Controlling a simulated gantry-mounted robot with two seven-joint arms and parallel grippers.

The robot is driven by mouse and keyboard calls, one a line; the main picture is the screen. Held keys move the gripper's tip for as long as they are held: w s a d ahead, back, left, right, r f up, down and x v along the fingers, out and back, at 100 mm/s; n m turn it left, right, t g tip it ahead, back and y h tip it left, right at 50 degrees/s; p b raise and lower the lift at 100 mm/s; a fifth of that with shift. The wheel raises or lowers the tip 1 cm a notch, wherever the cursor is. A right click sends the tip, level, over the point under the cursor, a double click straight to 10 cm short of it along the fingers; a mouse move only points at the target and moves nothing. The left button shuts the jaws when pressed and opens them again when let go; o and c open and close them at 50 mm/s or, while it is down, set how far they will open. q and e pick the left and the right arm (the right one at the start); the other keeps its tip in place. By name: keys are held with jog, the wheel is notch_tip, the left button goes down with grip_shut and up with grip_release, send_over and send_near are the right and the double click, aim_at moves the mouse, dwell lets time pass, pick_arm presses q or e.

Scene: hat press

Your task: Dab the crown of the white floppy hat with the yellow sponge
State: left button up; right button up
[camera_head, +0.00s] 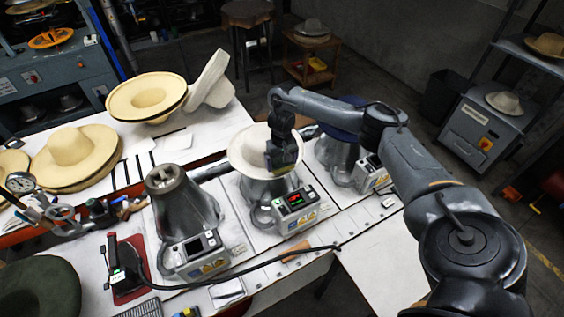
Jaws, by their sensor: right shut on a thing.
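The white floppy hat (245,145) sits on the middle metal press form at the centre of the table, its pale brim spread around the top. My right gripper (282,152) reaches in from the right and points down over the hat's right side. It is shut on the yellow sponge (283,168), which shows as a dull yellow block at the fingertips. The sponge overlaps the hat in the picture; I cannot tell whether it touches it. The arm and gripper hide part of the crown. My left gripper is not in view.
A bare metal press form (185,213) stands to the left, and another form with a dark blue hat (343,128) to the right. Straw hats (72,158) lie at the left.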

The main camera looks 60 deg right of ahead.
dwell(0.5)
jog(key=shift+w+d, duration=0.2)
jog(key=shift+w, duration=0.15)
dwell(0.4)
jog(key=shift+w+d, duration=0.15)
jog(key=shift+w, duration=0.1)
dwell(0.5)
dwell(0.5)
jog(key=shift+s+r+p, duration=0.1)
jog(key=shift+s+p, duration=0.15)
jog(key=shift+p, duration=0.4)
jog(key=shift+s+a+p, duration=0.65)
jog(key=shift+s+p, duration=0.2)
jog(key=shift+p, duration=0.4)
